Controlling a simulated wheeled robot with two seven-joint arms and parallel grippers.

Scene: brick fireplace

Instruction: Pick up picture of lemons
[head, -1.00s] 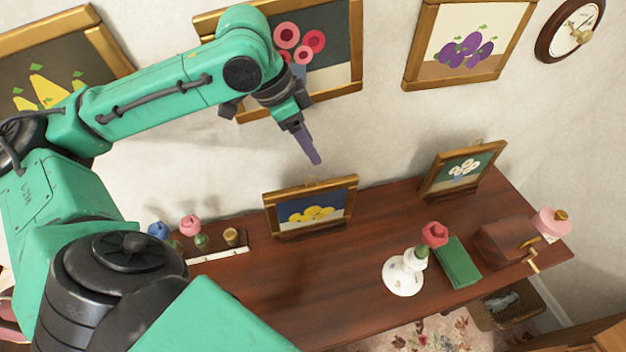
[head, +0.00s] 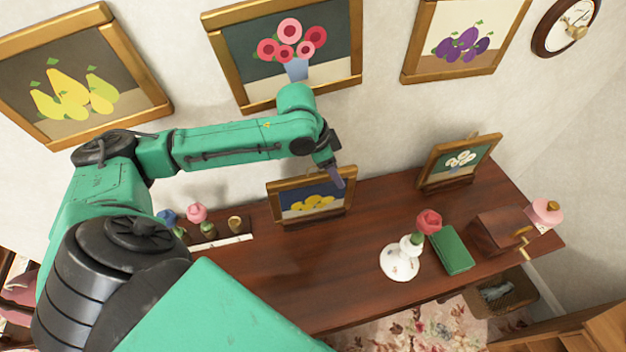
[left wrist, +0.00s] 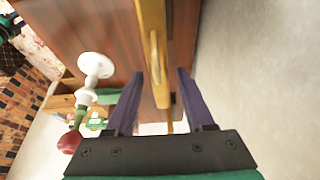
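The picture of lemons (head: 312,198) is a small gold-framed picture with yellow lemons on blue, standing on the dark wooden mantel (head: 290,270). My left gripper (head: 338,177) is at its upper right corner in the head view and covers a bit of the frame. In the left wrist view my left gripper (left wrist: 160,74) is open, its two dark fingers on either side of the gold frame (left wrist: 153,45), seen edge-on. A gap shows between the frame and the left finger; contact with the right finger is unclear. My right gripper is not in view.
A white vase (head: 400,259) with a red flower, a green book (head: 452,250), a brown box (head: 502,231) and a white-flower picture (head: 459,162) stand to the right. Small flowers (head: 196,214) stand at left. Larger pictures (head: 285,50) hang on the wall behind.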

